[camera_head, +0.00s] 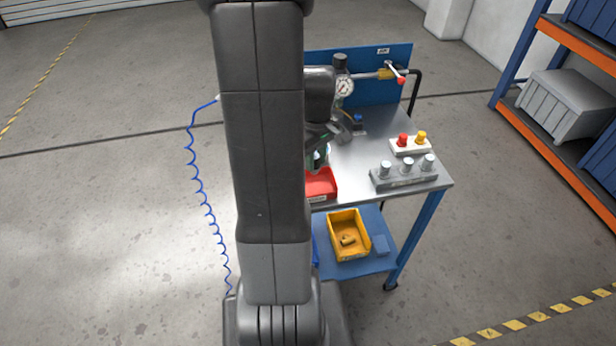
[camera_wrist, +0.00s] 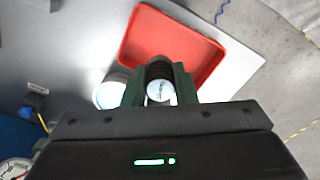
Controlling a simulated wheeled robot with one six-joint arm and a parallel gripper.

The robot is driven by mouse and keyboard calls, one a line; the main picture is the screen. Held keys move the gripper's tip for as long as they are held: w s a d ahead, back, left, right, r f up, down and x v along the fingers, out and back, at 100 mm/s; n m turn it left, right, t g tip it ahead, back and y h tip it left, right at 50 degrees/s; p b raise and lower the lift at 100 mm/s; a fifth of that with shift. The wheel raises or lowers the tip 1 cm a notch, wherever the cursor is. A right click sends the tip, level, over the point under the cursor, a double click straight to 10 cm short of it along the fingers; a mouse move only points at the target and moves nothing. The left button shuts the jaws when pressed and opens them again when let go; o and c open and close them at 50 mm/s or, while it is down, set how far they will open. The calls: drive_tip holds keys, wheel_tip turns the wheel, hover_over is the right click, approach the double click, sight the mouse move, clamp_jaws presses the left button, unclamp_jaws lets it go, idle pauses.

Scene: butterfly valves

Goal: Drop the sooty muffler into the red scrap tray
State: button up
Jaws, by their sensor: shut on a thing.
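My gripper (camera_wrist: 159,78) has green fingers and is shut on the sooty muffler (camera_wrist: 159,90), a dark, short cylinder with a pale end facing the wrist camera. The red scrap tray (camera_wrist: 150,36) lies beyond the fingertips in the wrist view, and the muffler overlaps its near edge there. I cannot tell how high the muffler is above it. In the head view my gripper (camera_head: 318,152) is partly hidden by my arm, just above and behind the red tray (camera_head: 322,190), whose left part is hidden. The muffler cannot be made out there.
A pale round container (camera_wrist: 110,94) stands left of the fingers. On the bench, a grey rack (camera_head: 405,178) holds silver fittings; behind it is a white block (camera_head: 410,147) with red and yellow pieces. A gauge (camera_head: 344,87) stands at the back. A yellow bin (camera_head: 348,236) sits on the lower shelf.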

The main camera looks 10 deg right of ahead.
drive_tip(key=shift+s+f+b, duration=0.2)
drive_tip(key=shift+f+b, duration=0.35)
drive_tip(key=shift+f, duration=0.2)
wheel_tip(320, 180, down, 4)
drive_tip(key=b, duration=0.3)
drive_tip(key=shift+f, duration=0.15)
drive_tip(key=o, duration=1)
drive_tip(key=shift+w, duration=0.1)
wheel_tip(320, 180, up, 14)
drive_tip(key=shift+f, duration=0.1)
